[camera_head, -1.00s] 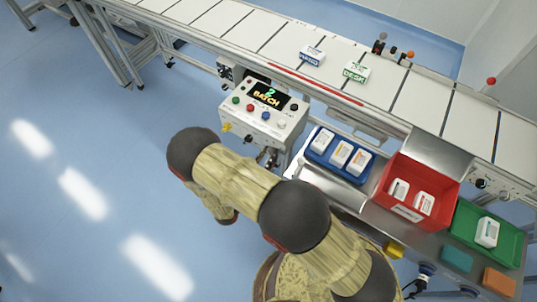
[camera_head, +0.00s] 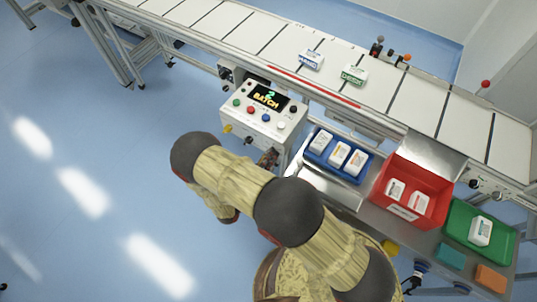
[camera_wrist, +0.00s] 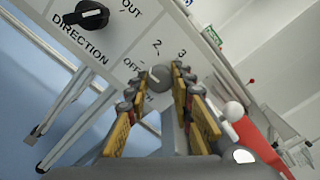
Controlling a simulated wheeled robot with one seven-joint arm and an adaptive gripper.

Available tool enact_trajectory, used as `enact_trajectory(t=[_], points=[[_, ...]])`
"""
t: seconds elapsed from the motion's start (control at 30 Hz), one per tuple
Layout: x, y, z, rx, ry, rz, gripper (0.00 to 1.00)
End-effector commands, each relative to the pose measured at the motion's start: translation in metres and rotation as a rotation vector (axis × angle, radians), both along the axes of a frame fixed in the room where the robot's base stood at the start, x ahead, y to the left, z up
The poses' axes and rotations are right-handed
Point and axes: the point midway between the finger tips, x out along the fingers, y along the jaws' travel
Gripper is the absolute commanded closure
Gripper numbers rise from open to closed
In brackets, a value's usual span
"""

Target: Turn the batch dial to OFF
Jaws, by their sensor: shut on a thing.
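The batch dial (camera_wrist: 158,77) is a dark grey round knob on the white control box. In the wrist view it sits between the two fingertips of my gripper (camera_wrist: 162,76), which is shut on it. The printed marks OFF, 2 and 3 show around the dial, and the label below is partly covered by a finger. A pale line shows on the knob, but its exact heading is hard to tell. In the head view my gripper (camera_head: 268,159) is at the front of the control box (camera_head: 238,119) and hides the dial. The box's display (camera_head: 268,97) reads "2 BATCH".
A black DIRECTION dial (camera_wrist: 88,15) is beside the batch dial. Coloured buttons (camera_head: 266,117) sit on the box top. The conveyor (camera_head: 405,97) runs behind. A blue tray (camera_head: 314,157), red bin (camera_head: 436,207) and green tray (camera_head: 462,213) stand at the right. Floor at left is clear.

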Motion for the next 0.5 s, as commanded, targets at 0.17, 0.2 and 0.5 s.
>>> enact_trajectory(t=[0.17,0.2,0.5], points=[[0.0005,0.0009,0.0002,-0.061,0.049,0.002,1.0],[0.0005,0.0009,0.0002,-0.07,0.055,0.002,1.0],[0.0006,0.0011,-0.0001,-0.105,0.083,0.002,1.0]])
